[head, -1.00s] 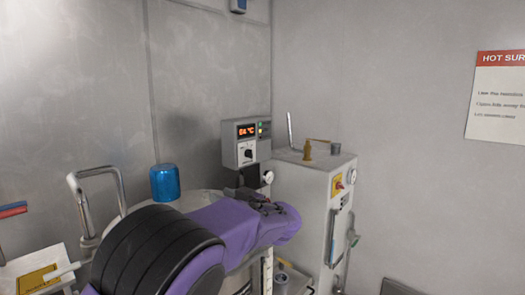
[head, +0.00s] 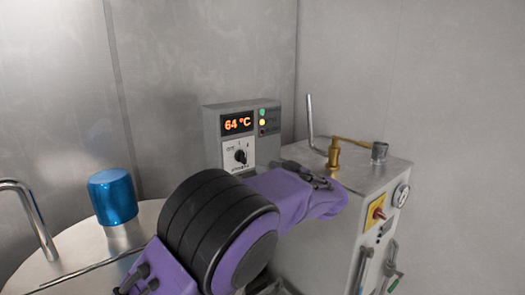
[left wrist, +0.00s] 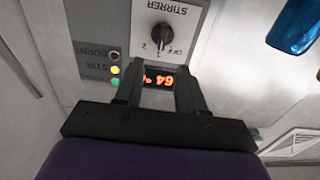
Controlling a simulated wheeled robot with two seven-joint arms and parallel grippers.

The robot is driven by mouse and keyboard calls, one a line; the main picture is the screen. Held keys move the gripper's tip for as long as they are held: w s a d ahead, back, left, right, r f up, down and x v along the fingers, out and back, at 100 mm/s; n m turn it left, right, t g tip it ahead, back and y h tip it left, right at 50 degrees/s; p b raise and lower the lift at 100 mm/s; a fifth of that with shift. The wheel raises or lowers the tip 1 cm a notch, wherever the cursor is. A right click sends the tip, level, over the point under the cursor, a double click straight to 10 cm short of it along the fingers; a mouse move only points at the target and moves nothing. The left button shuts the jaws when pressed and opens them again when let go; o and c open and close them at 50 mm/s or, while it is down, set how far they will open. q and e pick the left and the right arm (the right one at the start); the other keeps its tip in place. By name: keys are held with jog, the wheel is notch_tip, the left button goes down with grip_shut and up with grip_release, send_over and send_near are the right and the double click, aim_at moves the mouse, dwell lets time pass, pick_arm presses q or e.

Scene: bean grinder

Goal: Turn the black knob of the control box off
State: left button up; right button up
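The grey control box (head: 213,128) stands against the back wall with an orange display reading 64 °C. Its black knob (head: 240,156) sits on a white plate below the display. In the left wrist view the box is upside down, with the knob (left wrist: 160,37) above the fingers, near marks OFF, 1 and 2. Its pointer seems to be toward 1. My left gripper (left wrist: 159,72) is open and empty, its two fingers apart in front of the display, not on the knob. In the head view my purple arm hides the fingers. My right gripper is not in view.
Green and yellow lamps glow on the box.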

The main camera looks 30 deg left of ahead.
aim_at(245, 155)
pick_arm(q)
jog(key=p+x, duration=0.3)
jog(key=x, duration=0.7)
jog(key=shift+w+a+r+p, duration=0.1)
jog(key=shift+w+a+p, duration=0.1)
jog(key=shift+a+p, duration=0.15)
jog(key=shift+s+d+r, duration=0.1)
jog(key=shift+s+r, duration=0.15)
jog(key=shift+s, duration=0.15)
jog(key=c, duration=0.3)
grip_shut()
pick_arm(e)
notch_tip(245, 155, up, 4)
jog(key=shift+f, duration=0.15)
